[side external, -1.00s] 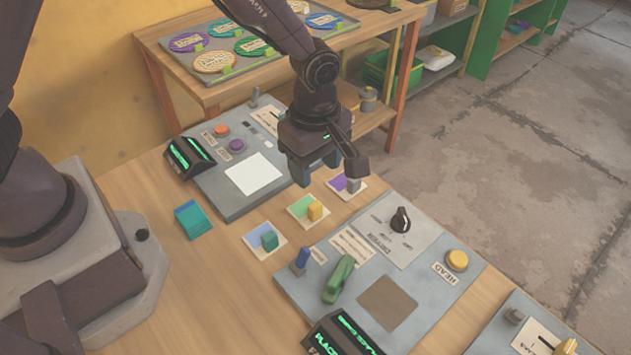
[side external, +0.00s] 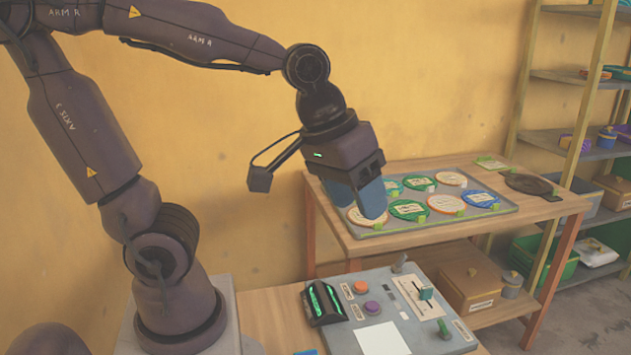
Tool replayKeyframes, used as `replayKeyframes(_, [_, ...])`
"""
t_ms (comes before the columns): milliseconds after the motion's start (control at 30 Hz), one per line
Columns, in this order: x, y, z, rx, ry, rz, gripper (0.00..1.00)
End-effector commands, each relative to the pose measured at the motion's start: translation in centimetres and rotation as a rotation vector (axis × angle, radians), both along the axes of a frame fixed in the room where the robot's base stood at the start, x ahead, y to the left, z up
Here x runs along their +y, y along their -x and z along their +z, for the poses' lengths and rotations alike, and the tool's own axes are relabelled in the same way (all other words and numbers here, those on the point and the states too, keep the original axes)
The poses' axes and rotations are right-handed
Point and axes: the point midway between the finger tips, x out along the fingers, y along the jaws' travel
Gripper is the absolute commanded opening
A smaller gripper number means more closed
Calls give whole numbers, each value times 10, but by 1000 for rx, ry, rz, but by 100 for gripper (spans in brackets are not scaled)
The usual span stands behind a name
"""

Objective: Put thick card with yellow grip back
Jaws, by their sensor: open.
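My gripper (side external: 356,200) is open, with its two blue fingers pointing down near the left end of the grey tray (side external: 450,227). I see nothing between the fingers. The fingers hide part of the tray's left end; whether they touch anything there I cannot tell. The thick card with the yellow grip is not in view now.
The tray holds several round discs, including a green disc (side external: 408,210) and a blue disc (side external: 480,199), on a wooden side table (side external: 400,243). In front stands a control panel (side external: 340,335) with an orange button (side external: 361,286) and a lever. Shelves (side external: 570,75) stand at the right.

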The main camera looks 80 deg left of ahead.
Motion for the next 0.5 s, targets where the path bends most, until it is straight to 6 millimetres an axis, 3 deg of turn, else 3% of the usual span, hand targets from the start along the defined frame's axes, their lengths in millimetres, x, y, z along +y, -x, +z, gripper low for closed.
replayKeyframes(100, [13, 27, 11, -74, -98, -150, 52])
replayKeyframes(200, [18, 41, 13, -105, -160, -238, 52])
replayKeyframes(500, [21, 49, 14, -121, -204, -300, 52])
